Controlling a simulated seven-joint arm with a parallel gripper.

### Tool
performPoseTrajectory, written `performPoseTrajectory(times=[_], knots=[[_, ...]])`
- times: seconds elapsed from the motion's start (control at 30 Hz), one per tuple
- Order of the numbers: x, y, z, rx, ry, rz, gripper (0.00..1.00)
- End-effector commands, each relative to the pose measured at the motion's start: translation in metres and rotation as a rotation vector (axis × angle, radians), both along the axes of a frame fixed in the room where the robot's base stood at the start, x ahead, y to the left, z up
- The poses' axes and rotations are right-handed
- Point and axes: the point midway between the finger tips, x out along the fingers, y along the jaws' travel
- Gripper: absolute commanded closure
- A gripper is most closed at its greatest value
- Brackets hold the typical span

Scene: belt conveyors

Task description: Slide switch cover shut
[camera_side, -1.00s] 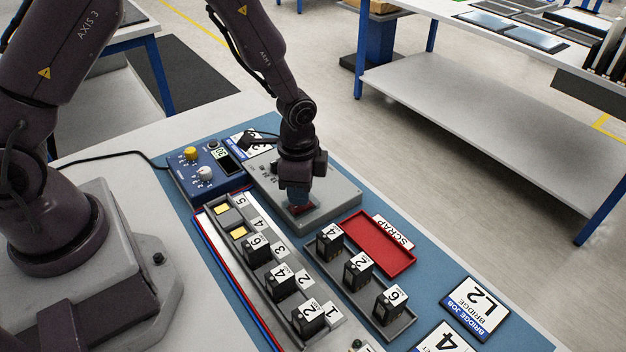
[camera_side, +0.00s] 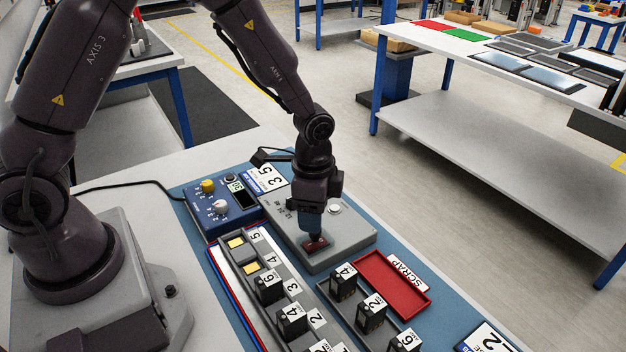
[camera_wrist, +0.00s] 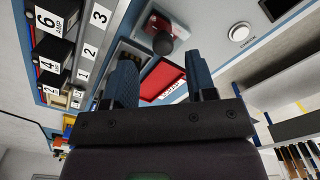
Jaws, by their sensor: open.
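The grey switch box (camera_side: 345,262) sits on the blue mat, with a small dark red part (camera_side: 316,243) on its top near the front edge. In the wrist view the red part (camera_wrist: 181,31) shows on the box with a round black knob (camera_wrist: 163,43) beside it. I cannot tell whether the cover is open or shut. My gripper (camera_side: 312,232) points down right over the red part and hides some of it. In the wrist view my gripper (camera_wrist: 162,75) has its two blue fingers apart with nothing between them. Contact with the box cannot be told.
A blue control unit (camera_side: 222,212) with yellow and white knobs stands left of the box. A red scrap tray (camera_side: 385,288), a fuse rack (camera_side: 262,262) and a tray of numbered black blocks (camera_side: 340,300) lie in front. A white check button (camera_wrist: 239,32) is on the box.

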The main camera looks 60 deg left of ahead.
Motion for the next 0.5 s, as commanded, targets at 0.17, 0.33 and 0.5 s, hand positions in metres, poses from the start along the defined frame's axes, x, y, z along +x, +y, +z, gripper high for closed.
performPoseTrajectory(times=[0.17, 0.33, 0.5], knots=[[0.000, 0.000, 0.043, -0.001, -0.005, 0.000, 0.49], [0.000, 0.000, 0.072, 0.000, -0.001, 0.001, 0.49], [-0.001, 0.000, 0.086, 0.001, 0.002, 0.001, 0.49]])
